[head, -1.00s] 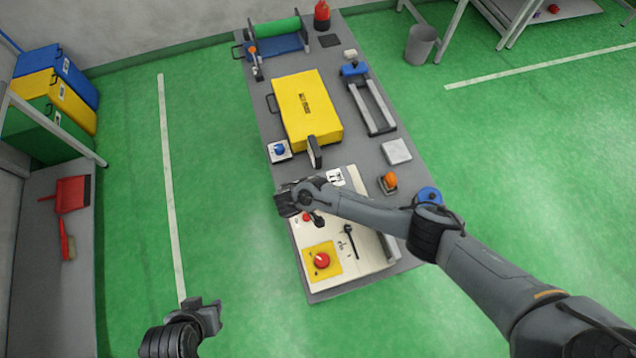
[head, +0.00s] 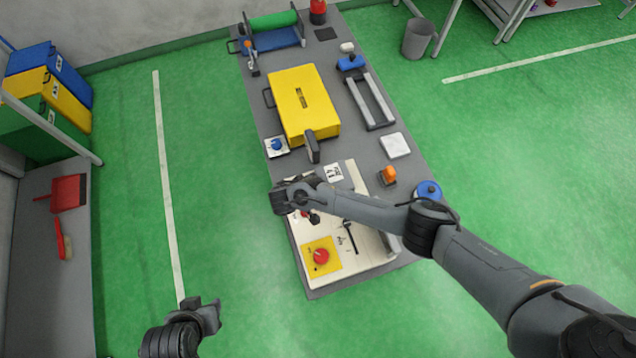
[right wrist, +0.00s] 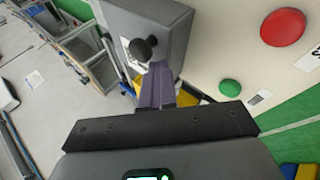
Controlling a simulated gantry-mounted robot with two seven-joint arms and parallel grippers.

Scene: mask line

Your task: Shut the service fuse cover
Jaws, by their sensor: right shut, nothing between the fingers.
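In the right wrist view a grey plate (right wrist: 173,22) with a black knob fills the top middle, and appears to be this cover. My right gripper (head: 281,201) is over the panel's left edge, on the near side of the cover. Its closed, empty fingers (right wrist: 158,88) point toward the knob; contact cannot be told. My left gripper (head: 208,312) is low at left, over the floor, away from the table; its jaw gap is unclear.
The panel carries a red knob on a yellow plate (head: 320,257) and a black lever (head: 348,236). A yellow case (head: 303,103) lies just beyond the cover. A blue button box (head: 276,146) is left of it. An orange switch (head: 388,175) stands right of the panel.

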